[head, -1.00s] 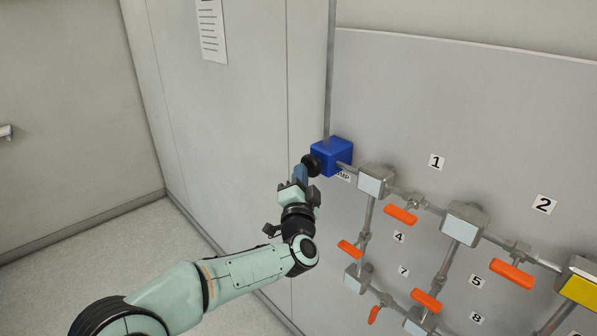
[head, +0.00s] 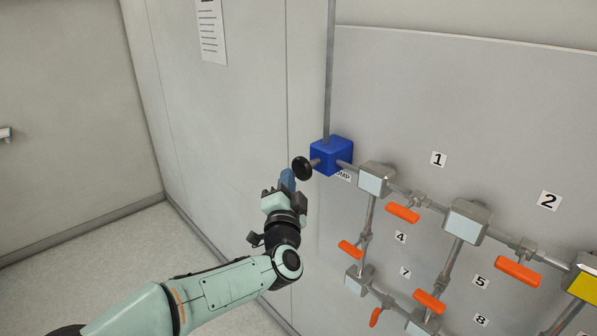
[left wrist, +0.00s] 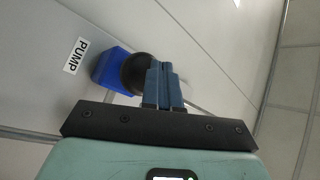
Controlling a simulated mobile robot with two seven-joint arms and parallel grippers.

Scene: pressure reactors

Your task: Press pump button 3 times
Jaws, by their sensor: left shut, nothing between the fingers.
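The pump is a blue box (head: 332,156) on the grey panel, with a round black button (head: 302,168) sticking out on its left side on a short stem. A "PUMP" label sits just below it, partly hidden in the head view. My left gripper (head: 288,179) is shut and empty, its blue fingertips just left of and below the button, with at most a small gap. In the left wrist view the shut fingers (left wrist: 163,84) overlap the right edge of the black button (left wrist: 135,74), with the blue box (left wrist: 112,72) behind it. Whether they touch cannot be told. My right gripper is not in view.
Right of the pump, grey pipes join several square blocks (head: 376,180) and orange valve handles (head: 402,212) on the panel (head: 400,110). A yellow block (head: 584,284) is at the right edge. The floor (head: 120,270) at left is clear.

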